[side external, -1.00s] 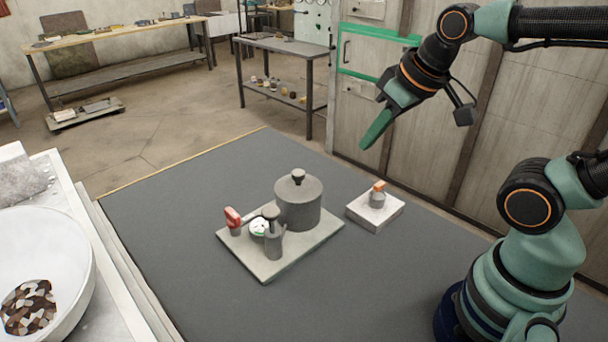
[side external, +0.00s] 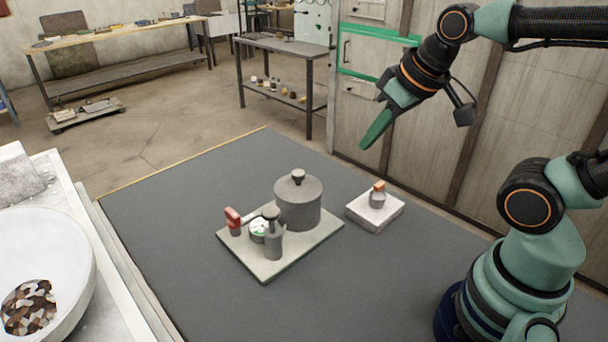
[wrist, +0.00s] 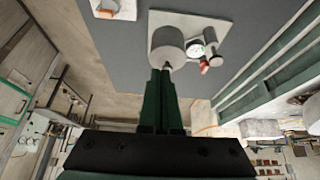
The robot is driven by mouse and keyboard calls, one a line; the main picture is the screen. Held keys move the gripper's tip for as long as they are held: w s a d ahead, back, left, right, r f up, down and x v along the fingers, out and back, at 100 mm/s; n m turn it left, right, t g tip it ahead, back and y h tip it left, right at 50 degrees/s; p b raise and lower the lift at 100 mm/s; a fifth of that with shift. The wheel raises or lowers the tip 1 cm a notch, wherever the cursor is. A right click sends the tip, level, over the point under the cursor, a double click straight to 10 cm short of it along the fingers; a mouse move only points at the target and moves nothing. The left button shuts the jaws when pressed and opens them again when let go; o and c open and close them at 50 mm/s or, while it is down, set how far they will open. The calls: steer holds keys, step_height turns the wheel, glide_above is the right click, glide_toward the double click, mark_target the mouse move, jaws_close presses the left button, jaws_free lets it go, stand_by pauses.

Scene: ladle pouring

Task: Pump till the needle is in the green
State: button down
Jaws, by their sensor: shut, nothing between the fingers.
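A light baseplate (side external: 288,258) lies on the dark mat. It bears a grey lidded tank (side external: 298,204), a small pump with a round knob (side external: 272,240), a round white gauge (side external: 258,230) and a red-handled part (side external: 233,218). The gauge shows some green, but its needle is too small to read. In the wrist view the tank (wrist: 166,44), gauge (wrist: 196,49) and pump (wrist: 216,60) show beyond the fingers. My gripper (side external: 366,146) is shut and empty, raised in the air behind and to the right of the tank, touching nothing.
A small white block (side external: 376,214) with a grey post and orange top stands right of the baseplate. A white bowl (side external: 75,255) with brown and white pieces is at far left. The mat (side external: 180,215) is otherwise clear.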

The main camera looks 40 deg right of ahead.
stand_by(0.3)
step_height(320, 180, up, 3)
steer(key=g, duration=0.5)
glide_above(272, 210)
steer(key=shift+d, duration=0.35)
steer(key=f, duration=1.4)
steer(key=shift+a, duration=0.3)
